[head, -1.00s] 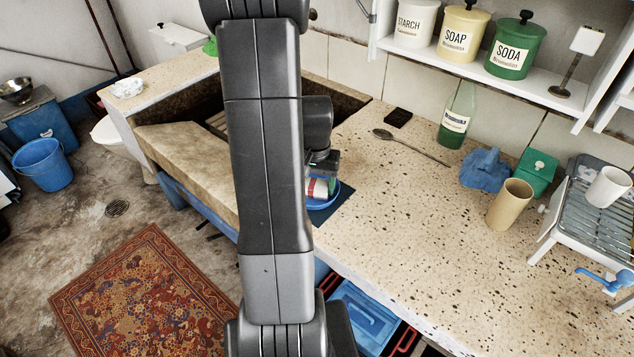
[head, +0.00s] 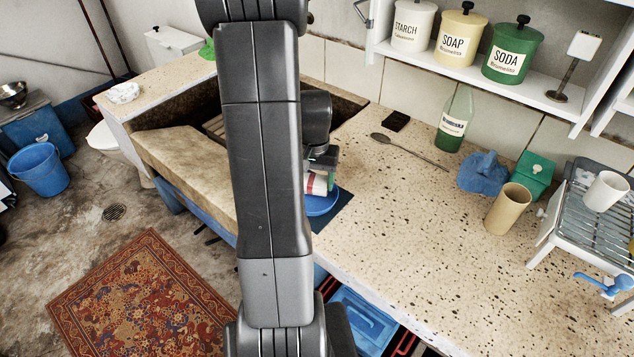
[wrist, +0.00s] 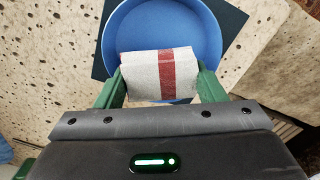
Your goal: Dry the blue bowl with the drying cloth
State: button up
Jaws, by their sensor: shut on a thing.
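The blue bowl (wrist: 206,40) rests on a dark mat (wrist: 234,20) on the speckled counter. In the head view the bowl (head: 322,204) is partly hidden behind my arm. The drying cloth (wrist: 146,75), whitish with a red stripe, is held between the green fingers of my gripper (wrist: 158,84), which is shut on it. The cloth lies over the near part of the bowl in the wrist view; whether it touches the bowl's inside I cannot tell. In the head view the cloth (head: 315,184) shows just beside my arm.
The stone trough (head: 190,150) is left of the mat. A spoon (head: 400,148), green bottle (head: 454,120), blue cloth-like lump (head: 483,173), tan cup (head: 508,208) and rack (head: 580,225) stand to the right. The counter's front right is clear.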

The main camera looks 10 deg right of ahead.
jog(key=shift+s+r, duration=0.25)
jog(key=shift+r, duration=0.4)
jog(key=shift+w+r+p, duration=0.15)
jog(key=shift+r+p, duration=0.35)
jog(key=shift+p, duration=0.15)
jog(key=shift+r+p, duration=1.5)
jog(key=shift+r, duration=0.6)
jog(key=shift+d+f, duration=0.1)
